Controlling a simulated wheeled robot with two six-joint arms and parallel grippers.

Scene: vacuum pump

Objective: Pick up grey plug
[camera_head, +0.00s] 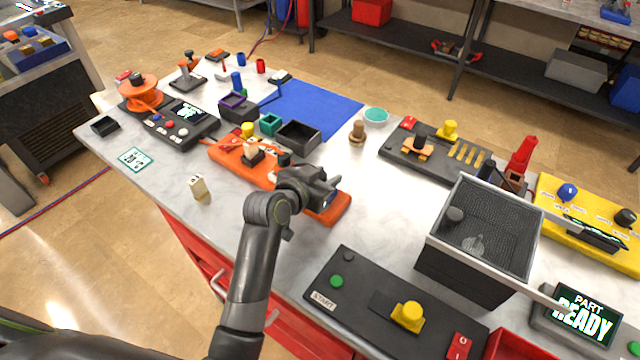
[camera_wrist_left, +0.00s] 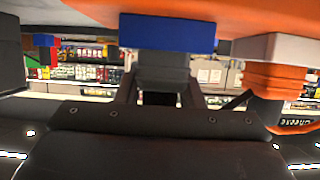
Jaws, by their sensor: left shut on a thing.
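My left gripper (camera_head: 330,190) reaches in over the right end of the orange board (camera_head: 230,161). In the left wrist view, the fingers of my left gripper (camera_wrist_left: 158,92) are closed on a grey block, which looks like the grey plug (camera_wrist_left: 162,66). The plug sits right against a blue block (camera_wrist_left: 168,33) under the orange surface; I cannot tell whether it is still seated there. In the head view the plug is hidden by the gripper. My right gripper is not in view.
A black mesh basket (camera_head: 445,258) stands to the right. A black panel with a yellow knob (camera_head: 407,316) lies in front. A wooden peg (camera_head: 357,131) and a teal dish (camera_head: 376,115) stand behind the gripper. The white tabletop (camera_head: 310,245) is clear just right of my arm.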

